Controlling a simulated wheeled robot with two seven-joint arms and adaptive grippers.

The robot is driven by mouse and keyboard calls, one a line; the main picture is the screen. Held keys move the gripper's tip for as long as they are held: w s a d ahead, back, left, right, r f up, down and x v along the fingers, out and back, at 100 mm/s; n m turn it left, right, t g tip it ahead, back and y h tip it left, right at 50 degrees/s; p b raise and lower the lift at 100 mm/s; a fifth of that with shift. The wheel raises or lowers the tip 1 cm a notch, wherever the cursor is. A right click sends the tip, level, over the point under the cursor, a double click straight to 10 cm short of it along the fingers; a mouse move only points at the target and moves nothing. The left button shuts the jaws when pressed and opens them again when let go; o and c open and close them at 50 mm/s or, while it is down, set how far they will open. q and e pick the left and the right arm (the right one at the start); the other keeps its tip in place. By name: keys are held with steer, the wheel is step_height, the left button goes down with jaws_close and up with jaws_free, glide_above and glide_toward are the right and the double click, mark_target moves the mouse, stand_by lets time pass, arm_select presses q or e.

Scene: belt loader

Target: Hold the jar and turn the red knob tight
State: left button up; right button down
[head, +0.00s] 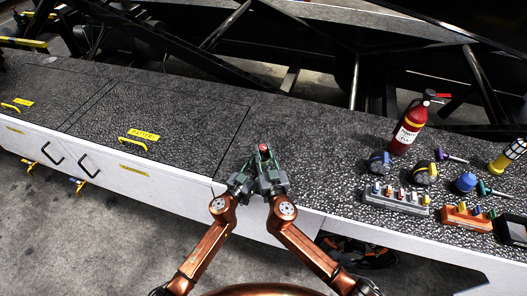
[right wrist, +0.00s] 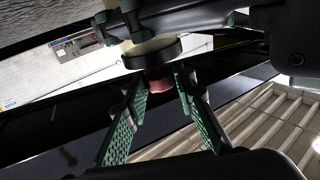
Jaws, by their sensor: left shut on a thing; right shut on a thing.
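The red knob (head: 264,148) shows as a small red spot between my right gripper's fingertips in the head view. In the right wrist view the knob (right wrist: 158,86) sits at the fingertips of my right gripper (right wrist: 161,84), which is shut on it. A dark round band and a pale body, which look like the jar (right wrist: 152,54), are just beyond the knob. My left gripper (head: 244,178) is beside the right one and shut on the jar. In the head view the grippers hide most of the jar.
A fire extinguisher (head: 408,128) stands on the speckled counter (head: 180,100) to the right. Near it are a grey rack (head: 396,203), an orange rack (head: 466,218) and a yellow lamp (head: 508,155). The counter left of my grippers is mostly clear, with yellow handles (head: 134,142).

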steer(key=shift+a+m+h, duration=0.15)
steer(key=shift+m+h, duration=0.55)
steer(key=shift+h, duration=0.2)
steer(key=shift+m+h, duration=0.8)
steer(key=shift+h, duration=0.6)
steer(key=c, duration=1.6)
jaws_free()
steer(key=s, duration=1.2)
steer(key=shift+a, duration=0.3)
